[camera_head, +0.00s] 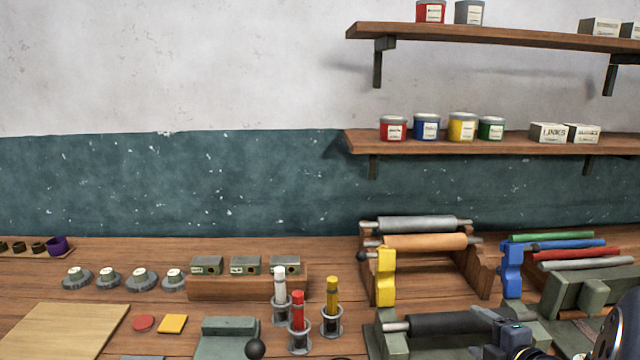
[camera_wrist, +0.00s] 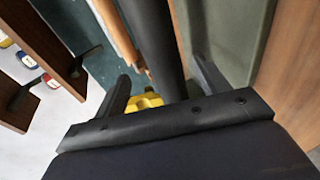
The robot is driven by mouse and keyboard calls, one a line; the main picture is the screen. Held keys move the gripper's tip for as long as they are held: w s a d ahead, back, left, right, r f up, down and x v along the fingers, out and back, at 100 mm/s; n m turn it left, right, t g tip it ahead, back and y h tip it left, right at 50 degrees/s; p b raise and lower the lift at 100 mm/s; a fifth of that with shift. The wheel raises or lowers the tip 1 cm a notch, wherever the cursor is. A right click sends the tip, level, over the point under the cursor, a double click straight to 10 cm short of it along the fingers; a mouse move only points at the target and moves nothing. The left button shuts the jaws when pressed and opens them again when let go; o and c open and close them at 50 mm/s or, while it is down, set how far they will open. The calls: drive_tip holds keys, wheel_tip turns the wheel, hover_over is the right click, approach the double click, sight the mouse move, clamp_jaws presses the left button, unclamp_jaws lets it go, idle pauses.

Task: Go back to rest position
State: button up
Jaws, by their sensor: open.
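My gripper (camera_wrist: 160,70) is open, with its two dark fingers apart in the wrist view. A black roller (camera_wrist: 152,40) shows between the fingers; whether they touch it I cannot tell. In the head view my gripper (camera_head: 512,338) is at the lower right, by the right end of the black roller (camera_head: 440,323). That roller lies on a green stand (camera_head: 392,345). A yellow piece (camera_wrist: 145,101) shows behind the gripper in the wrist view.
A wooden rack (camera_head: 482,275) with grey and orange rollers and a yellow handle (camera_head: 386,276) stands behind. Coloured rollers and a blue handle (camera_head: 512,270) are to the right. Capped tubes (camera_head: 298,312) stand left of the gripper. Shelves (camera_head: 480,145) with tins hang above.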

sight(467, 321)
drive_tip(key=x, duration=0.4)
drive_tip(key=shift+w+a+f, duration=0.15)
drive_tip(key=shift+w, duration=0.1)
drive_tip(key=shift+w+r+p, duration=0.15)
drive_tip(key=shift+r+p, duration=0.25)
drive_tip(key=shift+r, duration=0.15)
